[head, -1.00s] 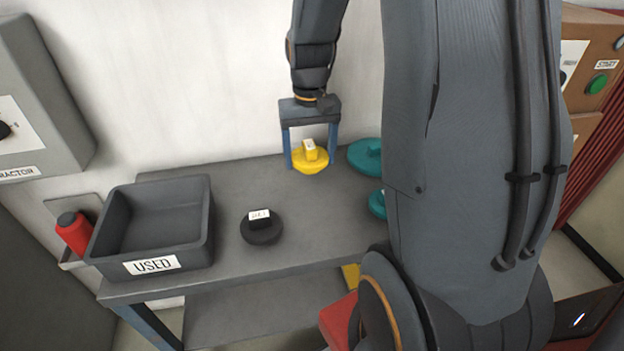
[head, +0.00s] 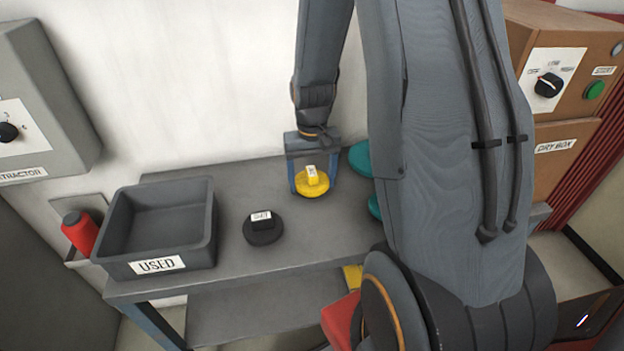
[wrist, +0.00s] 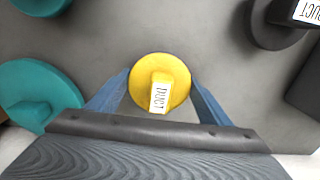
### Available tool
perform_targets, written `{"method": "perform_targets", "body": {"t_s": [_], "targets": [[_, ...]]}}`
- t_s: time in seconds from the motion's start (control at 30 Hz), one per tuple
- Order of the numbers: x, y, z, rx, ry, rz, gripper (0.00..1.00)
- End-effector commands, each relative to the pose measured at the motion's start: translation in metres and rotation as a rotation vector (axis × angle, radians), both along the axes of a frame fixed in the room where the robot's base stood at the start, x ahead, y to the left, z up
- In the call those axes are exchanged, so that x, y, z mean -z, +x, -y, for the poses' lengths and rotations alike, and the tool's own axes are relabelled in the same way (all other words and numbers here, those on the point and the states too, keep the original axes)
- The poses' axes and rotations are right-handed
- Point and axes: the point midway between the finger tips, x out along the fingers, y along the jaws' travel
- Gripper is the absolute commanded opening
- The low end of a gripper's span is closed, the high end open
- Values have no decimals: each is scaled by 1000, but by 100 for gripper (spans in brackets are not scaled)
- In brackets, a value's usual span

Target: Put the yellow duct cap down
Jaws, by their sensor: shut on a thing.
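The yellow duct cap (head: 312,186) is a round disc with a raised block handle and a white label. My gripper (head: 314,180) has its blue fingers on both sides of the cap, shut on it, above the grey bench (head: 225,260). In the wrist view the cap (wrist: 160,70) sits between the two fingertips, its label reading "DUCT". I cannot tell whether its underside touches the bench.
A black cap (head: 263,230) stands left of the yellow cap. Teal caps (head: 360,158) stand to its right, partly behind my arm. The grey USED bin (head: 155,235) is at the bench's left end. Bare bench lies around the yellow cap.

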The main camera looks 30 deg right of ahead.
Motion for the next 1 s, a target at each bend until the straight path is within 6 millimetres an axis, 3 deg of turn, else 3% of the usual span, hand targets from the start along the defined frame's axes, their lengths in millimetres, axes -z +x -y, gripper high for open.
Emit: {"method": "perform_targets", "body": {"t_s": [0.07,0.1,0.2,0.63,1.0], "targets": [[3,0,0,0,0,0,45],[3,0,0,0,0,0,78],[2,0,0,0,0,0,91],[-7,1,0,0,-1,2,91],[-66,2,0,0,-1,5,91]]}}
